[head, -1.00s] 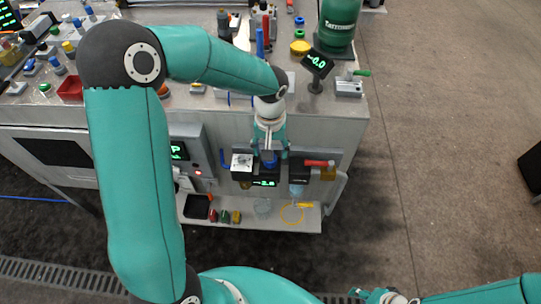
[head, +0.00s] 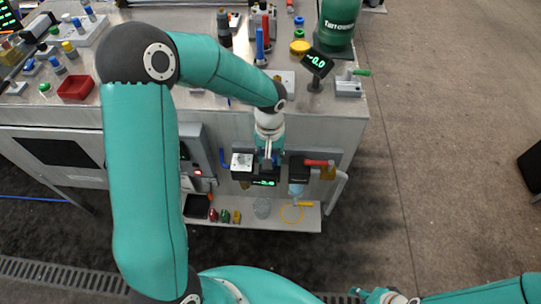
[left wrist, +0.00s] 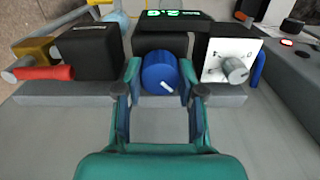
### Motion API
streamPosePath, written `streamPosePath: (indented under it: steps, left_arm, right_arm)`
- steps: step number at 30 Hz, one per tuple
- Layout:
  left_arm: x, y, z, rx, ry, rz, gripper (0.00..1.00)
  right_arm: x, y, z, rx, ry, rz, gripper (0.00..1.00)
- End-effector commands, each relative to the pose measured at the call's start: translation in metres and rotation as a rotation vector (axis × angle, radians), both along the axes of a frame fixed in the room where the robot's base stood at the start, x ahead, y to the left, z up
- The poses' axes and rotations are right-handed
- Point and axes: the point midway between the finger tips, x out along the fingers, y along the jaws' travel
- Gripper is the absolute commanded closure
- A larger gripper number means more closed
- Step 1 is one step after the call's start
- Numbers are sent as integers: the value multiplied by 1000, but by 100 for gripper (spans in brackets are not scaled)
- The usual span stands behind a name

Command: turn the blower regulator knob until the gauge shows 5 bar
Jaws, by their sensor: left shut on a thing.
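The blue regulator knob (left wrist: 160,72) sits on the front of a black regulator block in the left wrist view, its white mark pointing down and slightly right. My left gripper (left wrist: 160,76) is shut on the knob, one finger on each side. In the head view my left gripper (head: 268,155) is at the regulator and mostly hides the knob. The green digital gauge (head: 264,183) is lit just below it; it also shows in the left wrist view (left wrist: 173,14), inverted. Its digits are too small to read surely. My right gripper (head: 375,296) is at the bottom edge, partly cut off.
A white plate with a grey dial (left wrist: 236,70) is close beside the knob. A red-handled valve (head: 318,163) is on the other side. Below is a shelf (head: 258,222) with small parts.

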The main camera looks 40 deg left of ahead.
Motion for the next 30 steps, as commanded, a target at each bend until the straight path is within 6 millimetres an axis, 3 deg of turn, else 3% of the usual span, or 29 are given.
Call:
streamPosePath:
  steps: [14,30]
  left_arm:
    - [0,0,0,0,-1,-110,97]
    - [0,0,0,-1,-3,-574,97]
  right_arm:
    - [0,0,-4,0,0,0,60]
    - [0,0,-14,0,0,0,60]
